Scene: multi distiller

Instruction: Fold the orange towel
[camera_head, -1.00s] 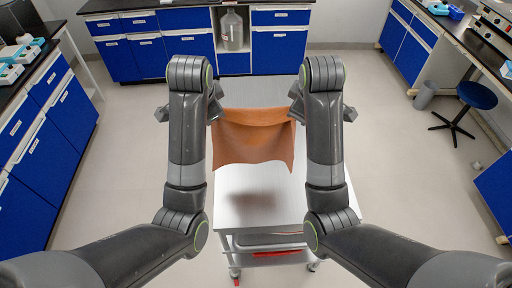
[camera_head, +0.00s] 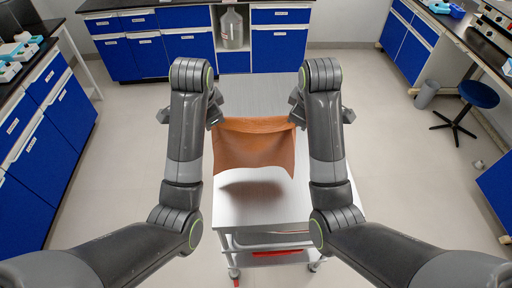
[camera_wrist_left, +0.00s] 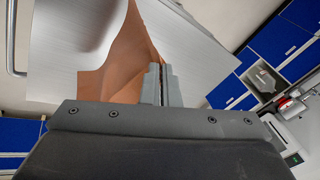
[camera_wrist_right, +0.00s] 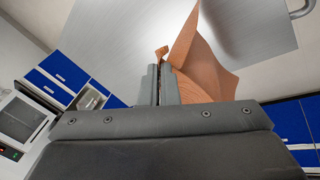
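The orange towel (camera_head: 253,148) hangs between my two grippers above the metal cart top (camera_head: 262,207). Its upper edge is stretched between them and its lower part drapes down, with a shadow on the cart beneath. My left gripper (camera_head: 214,118) is shut on the towel's upper left corner; the left wrist view shows the fingers (camera_wrist_left: 162,82) closed with cloth between them. My right gripper (camera_head: 294,118) is shut on the upper right corner; in the right wrist view the fingers (camera_wrist_right: 159,82) pinch the cloth. I cannot tell whether the lower edge touches the cart.
The cart top is clear in front of and behind the towel. Blue cabinets (camera_head: 46,114) stand at the left, with more at the back (camera_head: 283,47). A blue stool (camera_head: 478,95) and a bin (camera_head: 426,95) stand on the floor at the right.

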